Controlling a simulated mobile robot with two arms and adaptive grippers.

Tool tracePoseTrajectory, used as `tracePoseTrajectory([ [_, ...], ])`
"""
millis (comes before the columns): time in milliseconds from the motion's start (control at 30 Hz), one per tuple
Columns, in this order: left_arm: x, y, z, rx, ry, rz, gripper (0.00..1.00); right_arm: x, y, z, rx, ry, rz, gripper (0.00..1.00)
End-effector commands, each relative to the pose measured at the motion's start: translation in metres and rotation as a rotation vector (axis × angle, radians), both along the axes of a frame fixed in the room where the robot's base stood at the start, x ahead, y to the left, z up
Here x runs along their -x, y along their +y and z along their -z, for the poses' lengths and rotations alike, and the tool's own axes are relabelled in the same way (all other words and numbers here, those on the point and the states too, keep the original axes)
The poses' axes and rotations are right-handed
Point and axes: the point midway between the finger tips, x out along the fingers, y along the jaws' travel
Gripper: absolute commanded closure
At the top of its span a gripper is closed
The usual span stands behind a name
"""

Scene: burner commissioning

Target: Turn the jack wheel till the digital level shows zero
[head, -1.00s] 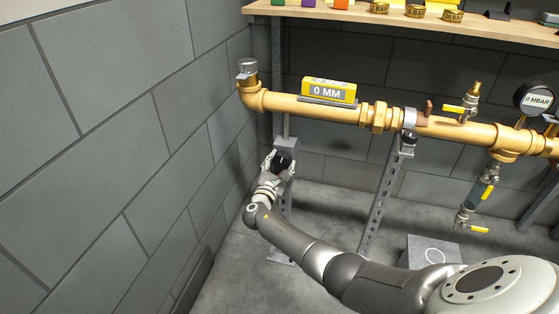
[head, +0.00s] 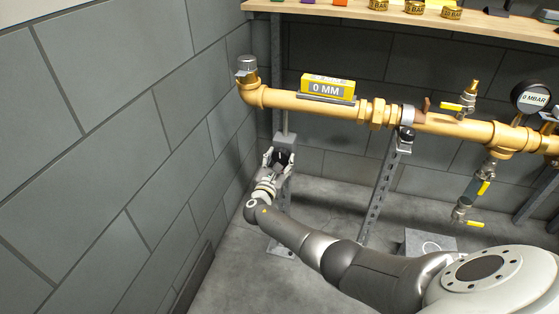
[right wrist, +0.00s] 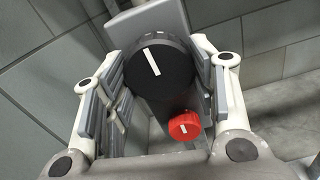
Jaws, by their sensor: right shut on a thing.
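The yellow digital level (head: 327,88) lies on the yellow pipe in the head view and reads 0 MM. The black jack wheel (right wrist: 157,68) with a white mark fills the middle of the right wrist view. The mark is near upright, its top leaning left. A small red knob (right wrist: 184,127) with a short white mark sits below the wheel at right. My right gripper (head: 277,156) is at the jack under the pipe, its fingers on either side of the wheel and shut on it. In the head view they partly hide the wheel. My left gripper is in no view.
The yellow pipe (head: 445,124) runs above my right gripper, with valves and a gauge (head: 531,97) reading 0 MBAR at right. A slotted strut (head: 384,190) stands right of the jack. A block wall (head: 110,120) is close on the left. A wooden shelf (head: 330,13) hangs above.

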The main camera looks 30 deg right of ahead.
Motion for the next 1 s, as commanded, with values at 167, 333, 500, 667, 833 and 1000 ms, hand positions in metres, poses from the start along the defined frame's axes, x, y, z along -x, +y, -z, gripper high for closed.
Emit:
tracePoseTrajectory([
  [167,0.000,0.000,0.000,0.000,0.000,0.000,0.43,0.001,0.001,0.003,-0.004,0.003,-0.001,0.36],
  [333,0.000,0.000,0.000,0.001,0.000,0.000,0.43,0.000,0.001,0.001,-0.003,0.001,0.000,0.26],
  [500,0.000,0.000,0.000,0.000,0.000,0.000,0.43,0.000,0.000,0.001,-0.002,-0.001,0.000,0.26],
  [667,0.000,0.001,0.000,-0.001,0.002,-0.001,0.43,0.003,0.004,0.001,-0.002,-0.001,-0.001,0.26],
  [833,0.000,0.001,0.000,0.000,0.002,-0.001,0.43,0.014,0.017,0.002,-0.003,0.000,-0.002,0.26],
  [1000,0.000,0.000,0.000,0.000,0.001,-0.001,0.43,0.034,0.040,0.002,-0.005,0.000,-0.003,0.26],
])
